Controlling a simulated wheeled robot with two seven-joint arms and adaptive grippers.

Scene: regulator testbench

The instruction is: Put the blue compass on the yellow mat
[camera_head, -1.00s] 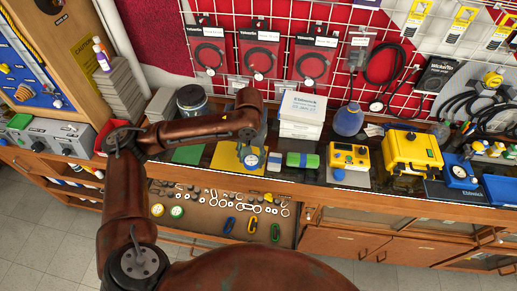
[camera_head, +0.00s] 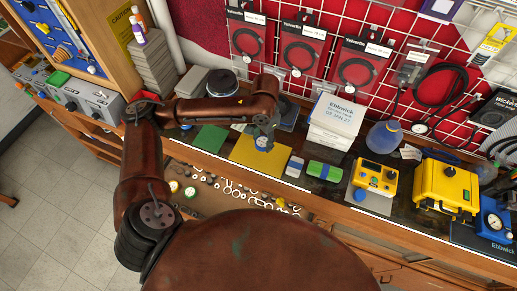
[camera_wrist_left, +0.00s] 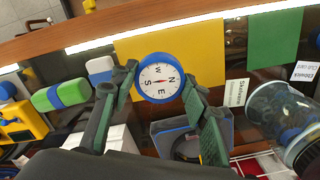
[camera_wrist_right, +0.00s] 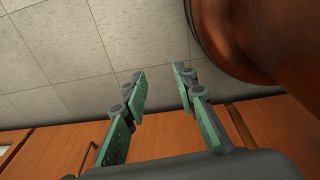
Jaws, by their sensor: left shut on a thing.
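The blue compass (camera_head: 263,143) has a white dial; in the left wrist view the compass (camera_wrist_left: 160,77) faces the camera. My left gripper (camera_head: 264,136) is shut on it, with one finger on each side of the rim, as the left wrist view shows at the fingertips (camera_wrist_left: 161,80). The yellow mat (camera_head: 250,163) lies flat on the bench; the compass is over it in both views. I cannot tell whether the compass touches the mat (camera_wrist_left: 200,45). My right gripper (camera_wrist_right: 160,76) is open and empty, away from the bench top, with floor and wooden cabinet fronts behind it.
A green mat (camera_head: 208,138) lies left of the yellow one. A green and blue block (camera_head: 325,171) and a yellow meter (camera_head: 375,177) stand to the right. A white box (camera_head: 335,120) is behind, and a glass jar (camera_wrist_left: 285,115) shows near my left gripper.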

